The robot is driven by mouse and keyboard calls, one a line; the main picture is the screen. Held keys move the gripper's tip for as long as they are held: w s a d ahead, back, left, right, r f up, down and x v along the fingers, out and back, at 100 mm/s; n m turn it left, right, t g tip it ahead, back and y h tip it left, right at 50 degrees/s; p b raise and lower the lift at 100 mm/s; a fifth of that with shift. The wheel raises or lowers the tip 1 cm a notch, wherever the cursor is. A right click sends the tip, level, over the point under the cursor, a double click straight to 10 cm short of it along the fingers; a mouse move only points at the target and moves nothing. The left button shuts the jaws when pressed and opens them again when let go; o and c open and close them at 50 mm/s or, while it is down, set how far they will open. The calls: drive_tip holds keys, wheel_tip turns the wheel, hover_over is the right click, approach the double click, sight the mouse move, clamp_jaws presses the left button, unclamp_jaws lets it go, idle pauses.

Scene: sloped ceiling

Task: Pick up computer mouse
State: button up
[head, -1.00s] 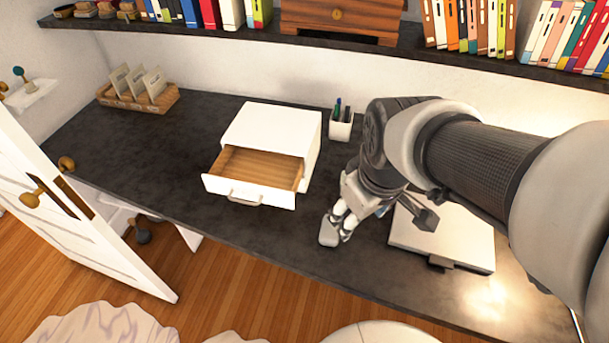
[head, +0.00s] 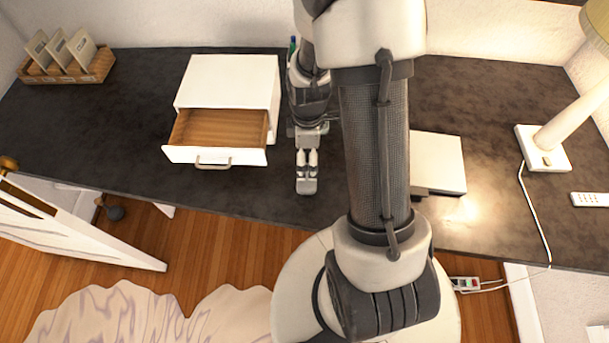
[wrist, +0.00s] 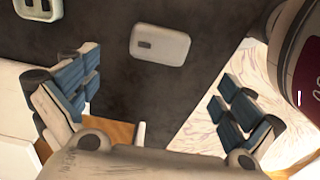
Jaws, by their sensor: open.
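The computer mouse (head: 306,187) is a small light-grey rounded block on the dark desk near its front edge. In the wrist view the mouse (wrist: 160,43) lies flat, with a small dark patch on top. My gripper (head: 307,165) is pointed down just behind the mouse in the head view. In the wrist view my gripper (wrist: 160,100) is open, with its blue-padded fingers wide apart and nothing between them. The mouse shows beyond the gap between the fingers. The head view does not show clearly how high the fingertips are above the desk.
A white drawer unit (head: 228,82) with its drawer (head: 215,158) pulled open stands left of my gripper. A flat white object (head: 440,160) lies to the right, partly behind my arm. A lamp (head: 543,150) stands further right.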

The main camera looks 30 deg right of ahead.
sight(307, 175)
wheel_tip(307, 175, down, 12)
drive_tip(key=b, duration=0.3)
drive_tip(key=shift+w+r+b, duration=0.1)
drive_tip(key=shift+r+b, duration=0.05)
drive_tip(key=shift+b, duration=0.25)
drive_tip(key=shift+r, duration=0.1)
drive_tip(key=shift+c, duration=0.5)
drive_tip(key=c, duration=0.9)
drive_tip(key=shift+r, duration=0.1)
